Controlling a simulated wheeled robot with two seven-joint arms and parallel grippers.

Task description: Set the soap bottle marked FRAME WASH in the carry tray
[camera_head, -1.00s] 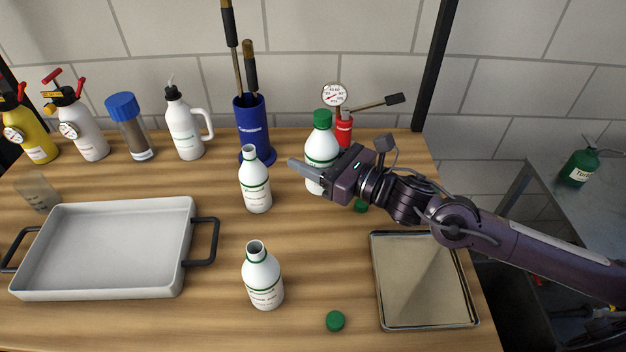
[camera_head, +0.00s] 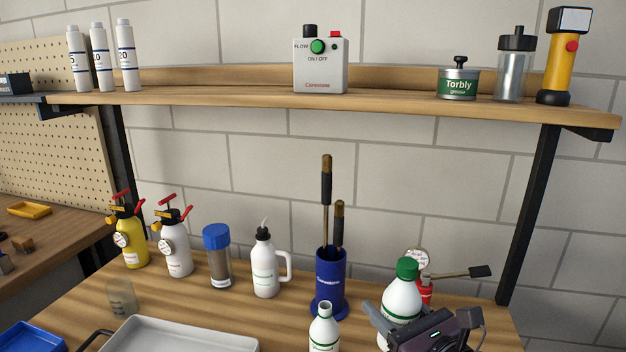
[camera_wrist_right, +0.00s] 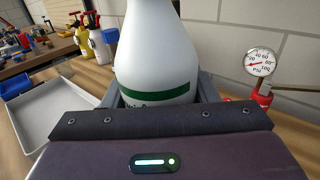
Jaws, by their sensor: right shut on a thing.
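A white bottle with a green cap (camera_head: 402,300) stands at the right of the bench. My right gripper (camera_head: 388,326) is shut around it. The wrist view shows the held white bottle (camera_wrist_right: 157,65) between the fingers, with a green band; its cap is out of that view and its lettering is not legible. An open-necked white bottle (camera_head: 324,333) stands to its left, cut by the bottom edge. The pale carry tray (camera_head: 185,332) with black handles is at the lower left and also shows in the wrist view (camera_wrist_right: 62,112). My left gripper is not in view.
A blue holder with brushes (camera_head: 329,285) stands behind the bottles. A red gauge tool (camera_head: 424,288) is close behind the held bottle. A white jug (camera_head: 265,270), a blue-lidded jar (camera_head: 217,262) and sprayers (camera_head: 174,250) line the back. A shelf (camera_head: 400,103) hangs above.

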